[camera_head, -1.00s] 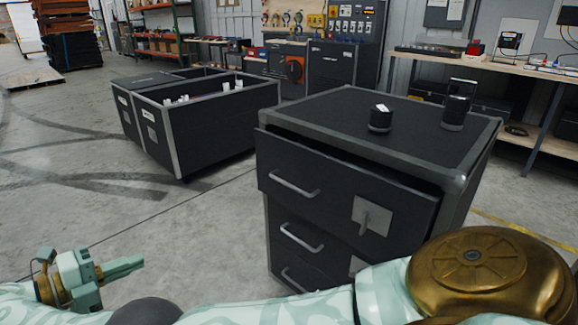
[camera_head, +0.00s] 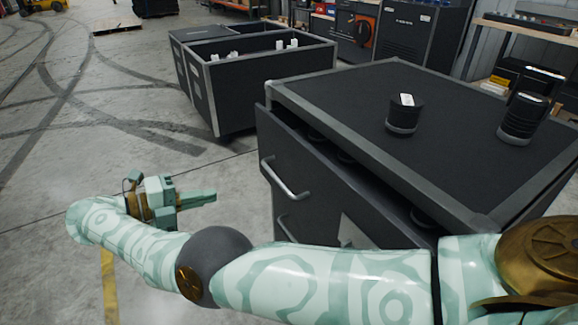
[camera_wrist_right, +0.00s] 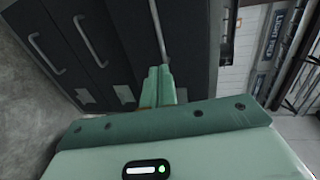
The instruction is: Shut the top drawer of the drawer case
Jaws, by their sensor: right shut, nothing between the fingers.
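The black drawer case (camera_head: 470,130) with grey edges stands at the right in the head view. Its top drawer (camera_head: 325,195) is partly pulled out, with a gap under the top's edge showing dark round items inside. The top drawer's bar handle (camera_head: 287,180) is at the left of its front. My right gripper (camera_head: 212,195) is shut and empty, left of the drawer front and apart from it, pointing at it. In the right wrist view its fingers (camera_wrist_right: 158,86) point at the drawer fronts, in line with a handle (camera_wrist_right: 158,32). My left gripper is not in view.
Two black cylindrical items, one squat (camera_head: 403,115) and one taller (camera_head: 522,120), stand on the case top. A workbench (camera_head: 525,33) is at the back right. The floor at the left is clear.

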